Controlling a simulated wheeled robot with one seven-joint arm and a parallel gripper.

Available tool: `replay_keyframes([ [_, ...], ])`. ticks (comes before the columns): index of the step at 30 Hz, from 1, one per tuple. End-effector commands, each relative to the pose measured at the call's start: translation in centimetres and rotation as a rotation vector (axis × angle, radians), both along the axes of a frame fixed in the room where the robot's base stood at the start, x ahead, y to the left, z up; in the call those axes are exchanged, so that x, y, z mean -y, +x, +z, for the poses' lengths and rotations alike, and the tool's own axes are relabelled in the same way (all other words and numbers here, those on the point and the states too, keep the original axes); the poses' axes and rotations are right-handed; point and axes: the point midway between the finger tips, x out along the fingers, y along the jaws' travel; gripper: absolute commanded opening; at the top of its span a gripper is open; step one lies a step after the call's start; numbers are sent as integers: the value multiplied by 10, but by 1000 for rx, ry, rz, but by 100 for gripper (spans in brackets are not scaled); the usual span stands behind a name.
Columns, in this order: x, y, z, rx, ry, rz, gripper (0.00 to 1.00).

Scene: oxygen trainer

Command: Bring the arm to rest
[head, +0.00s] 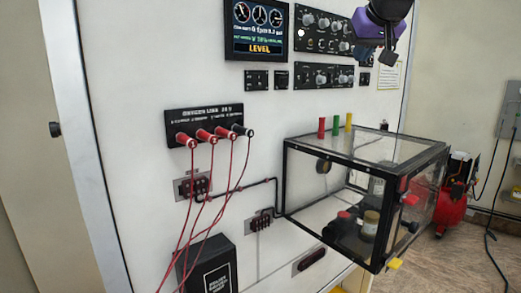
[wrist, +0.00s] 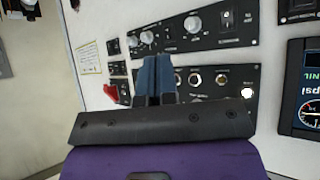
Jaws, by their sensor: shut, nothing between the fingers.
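My gripper (head: 366,50) is at the top right of the head view, in front of the upper knob panel (head: 310,22). It has a purple body and dark fingers. In the wrist view my gripper (wrist: 154,62) has its blue-grey fingers together with nothing held between them. The fingers point toward the white panel wall and its rows of knobs and switches. I cannot tell the exact gap between the fingertips and the panel.
A clear box with a black frame (head: 365,160) juts from the white panel below my gripper. Red leads hang from the oxygen link block (head: 203,124). A display (head: 256,30) sits at upper left. A red machine (head: 450,205) stands on the floor at right.

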Motion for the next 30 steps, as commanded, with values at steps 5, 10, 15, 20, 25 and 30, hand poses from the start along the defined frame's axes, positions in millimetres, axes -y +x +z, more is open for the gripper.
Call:
replay_keyframes([
  [5, 13, -82, -47, -101, -25, -30, 0],
  [10, 29, -158, -102, -205, -28, -58, 0],
  [15, 44, -232, -161, -305, -14, -78, 0],
  [20, 52, -282, -209, -379, 3, -85, 0],
  [25, 56, -307, -234, -417, 14, -87, 0],
  [30, 56, -310, -236, -422, 15, -87, 0],
])
